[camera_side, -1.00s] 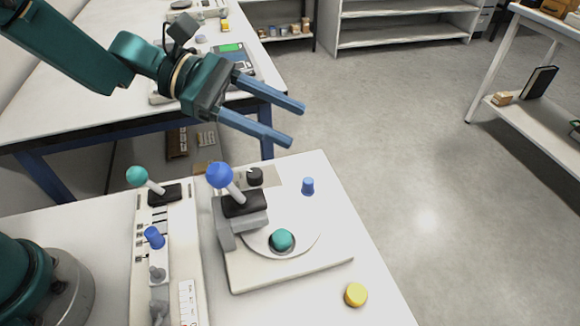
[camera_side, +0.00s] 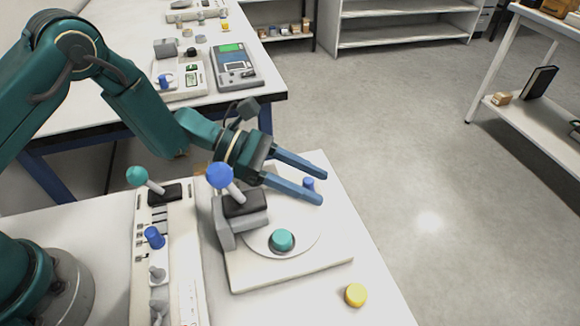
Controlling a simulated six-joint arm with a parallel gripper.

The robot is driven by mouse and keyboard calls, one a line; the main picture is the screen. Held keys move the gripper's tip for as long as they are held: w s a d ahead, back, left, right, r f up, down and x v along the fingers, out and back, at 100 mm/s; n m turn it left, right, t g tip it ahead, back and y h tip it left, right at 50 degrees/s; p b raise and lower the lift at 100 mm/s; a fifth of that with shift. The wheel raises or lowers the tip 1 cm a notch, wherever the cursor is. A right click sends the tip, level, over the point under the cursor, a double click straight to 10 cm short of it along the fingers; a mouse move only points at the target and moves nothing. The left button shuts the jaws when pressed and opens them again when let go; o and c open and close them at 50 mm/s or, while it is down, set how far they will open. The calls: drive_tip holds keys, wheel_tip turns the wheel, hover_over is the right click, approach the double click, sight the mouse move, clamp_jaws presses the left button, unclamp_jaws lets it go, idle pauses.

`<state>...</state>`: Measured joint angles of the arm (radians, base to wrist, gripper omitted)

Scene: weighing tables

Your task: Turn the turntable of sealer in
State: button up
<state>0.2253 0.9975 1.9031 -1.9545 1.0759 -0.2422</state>
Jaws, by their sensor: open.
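The sealer (camera_side: 290,277) is a white base plate with a grey block and a lever with a blue ball knob (camera_side: 219,175). Its round white turntable (camera_side: 306,235) carries a teal knob or piece (camera_side: 282,239) near its front. A small blue peg (camera_side: 308,184) stands toward the back of the turntable, partly hidden by my fingers. My gripper (camera_side: 324,187) is open and empty, its two blue fingers pointing right above the back of the turntable, close to the blue peg in the picture. I cannot tell its exact height.
A panel with a teal-knobbed lever (camera_side: 138,176) and a blue knob (camera_side: 154,237) is left of the sealer. A yellow cap (camera_side: 356,294) lies at the table's right edge. A second table behind holds a device with a green screen (camera_side: 236,65). Open floor is at right.

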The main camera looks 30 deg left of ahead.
clamp_jaws()
idle(1.4)
